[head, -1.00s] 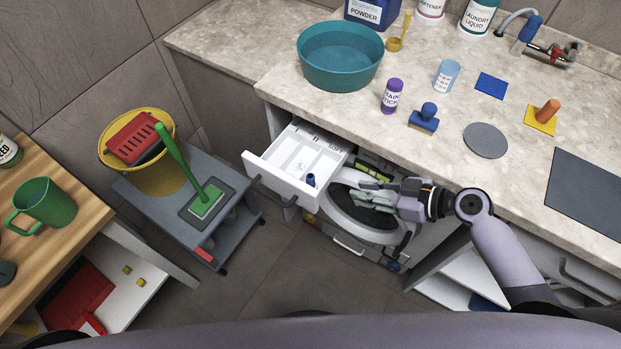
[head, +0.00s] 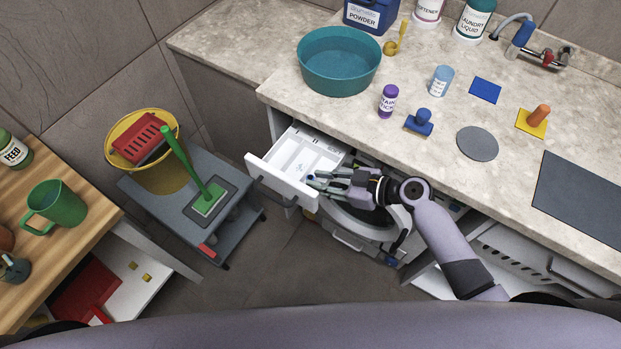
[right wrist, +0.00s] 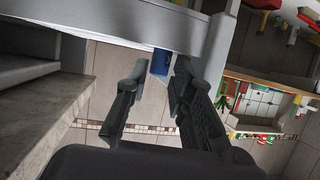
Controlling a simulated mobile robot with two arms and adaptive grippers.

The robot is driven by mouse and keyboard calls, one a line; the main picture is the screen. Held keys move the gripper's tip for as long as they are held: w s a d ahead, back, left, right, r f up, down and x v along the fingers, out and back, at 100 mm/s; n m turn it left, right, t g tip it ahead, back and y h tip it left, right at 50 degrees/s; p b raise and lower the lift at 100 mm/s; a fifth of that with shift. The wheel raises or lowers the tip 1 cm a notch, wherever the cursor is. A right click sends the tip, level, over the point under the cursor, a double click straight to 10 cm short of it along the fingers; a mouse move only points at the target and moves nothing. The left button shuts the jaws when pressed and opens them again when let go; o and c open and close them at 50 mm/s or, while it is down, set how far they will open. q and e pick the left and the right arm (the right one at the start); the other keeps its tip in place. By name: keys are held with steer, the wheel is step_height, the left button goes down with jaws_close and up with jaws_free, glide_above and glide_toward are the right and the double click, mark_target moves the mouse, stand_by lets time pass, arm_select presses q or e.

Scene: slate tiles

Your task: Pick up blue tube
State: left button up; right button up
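The blue tube (right wrist: 161,62) shows in the right wrist view between the two fingertips, close to the right one. The drawer's wall covers part of it. In the head view my fingers largely hide it. The white drawer (head: 281,183) is pulled out below the counter. My right gripper (head: 316,181) reaches over the drawer's right side in the head view. In the right wrist view my right gripper (right wrist: 159,88) has its fingers apart, with a gap between the left finger and the tube. I cannot tell if the right finger touches it. My left gripper is out of view.
The drawer's front panel and dark handle (head: 272,192) stand left of my gripper. A washing machine (head: 362,222) is below. A grey cart (head: 232,204) with a yellow bucket (head: 172,178) stands left. The counter (head: 290,98) above holds a teal basin (head: 339,78) and bottles.

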steer(key=shift+x, duration=1)
steer(key=shift+d, duration=0.1)
jaws_close()
steer(key=shift+r, duration=0.1)
